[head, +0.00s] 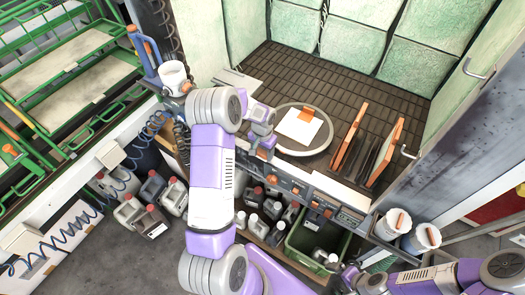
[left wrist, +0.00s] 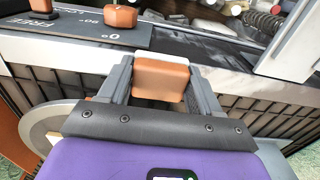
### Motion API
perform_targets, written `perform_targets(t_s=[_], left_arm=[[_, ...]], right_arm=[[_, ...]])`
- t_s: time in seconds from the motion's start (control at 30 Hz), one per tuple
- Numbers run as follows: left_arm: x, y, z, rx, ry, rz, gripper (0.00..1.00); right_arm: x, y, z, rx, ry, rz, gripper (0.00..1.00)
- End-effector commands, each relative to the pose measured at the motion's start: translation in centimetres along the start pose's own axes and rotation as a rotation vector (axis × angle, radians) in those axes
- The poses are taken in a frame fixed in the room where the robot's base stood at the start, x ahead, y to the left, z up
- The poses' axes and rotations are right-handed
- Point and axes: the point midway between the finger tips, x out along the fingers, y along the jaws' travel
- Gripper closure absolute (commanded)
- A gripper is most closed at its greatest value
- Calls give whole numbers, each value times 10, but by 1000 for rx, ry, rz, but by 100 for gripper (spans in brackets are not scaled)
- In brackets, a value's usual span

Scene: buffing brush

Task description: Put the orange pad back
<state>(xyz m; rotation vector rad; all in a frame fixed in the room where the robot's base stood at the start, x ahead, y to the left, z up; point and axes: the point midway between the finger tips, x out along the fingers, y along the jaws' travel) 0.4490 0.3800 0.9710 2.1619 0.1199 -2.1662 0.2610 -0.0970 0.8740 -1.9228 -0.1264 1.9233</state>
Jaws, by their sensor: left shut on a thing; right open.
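My left gripper (head: 264,143) is at the front edge of the cabinet's work floor, left of the round turntable. In the left wrist view its fingers (left wrist: 158,85) are shut on a small orange block (left wrist: 160,78), which I take to be the orange pad. In the head view the block is mostly hidden by the gripper. A white square plate (head: 296,130) with an orange piece (head: 306,115) on it lies on the turntable (head: 290,151). My right gripper (head: 346,278) is open at the bottom, below the green bin, and shows only partly.
Upright orange-edged panels (head: 350,137) stand right of the turntable. A white mug (head: 173,76) is at the left. Below are several grey jugs (head: 152,187), a green bin (head: 305,243) and two white buckets (head: 393,223). The slatted floor (head: 310,77) behind the turntable is clear.

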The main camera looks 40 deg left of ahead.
Motion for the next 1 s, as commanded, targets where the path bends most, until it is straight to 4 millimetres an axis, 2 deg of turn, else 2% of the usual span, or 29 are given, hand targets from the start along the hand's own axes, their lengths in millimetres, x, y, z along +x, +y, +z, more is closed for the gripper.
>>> perform_targets(t_s=[0.37,0.4,0.53,0.87,1.0], left_arm=[[6,0,-1,0,3,-1,65],[5,0,-1,0,2,-1,32],[4,0,-1,0,2,-1,12],[2,0,-1,0,2,-1,11],[-12,0,-2,0,6,-2,11]], right_arm=[[4,2,0,0,1,0,0],[4,1,0,0,0,0,0],[3,1,0,0,1,0,0],[1,0,0,0,0,0,0],[0,0,0,0,1,0,0]])
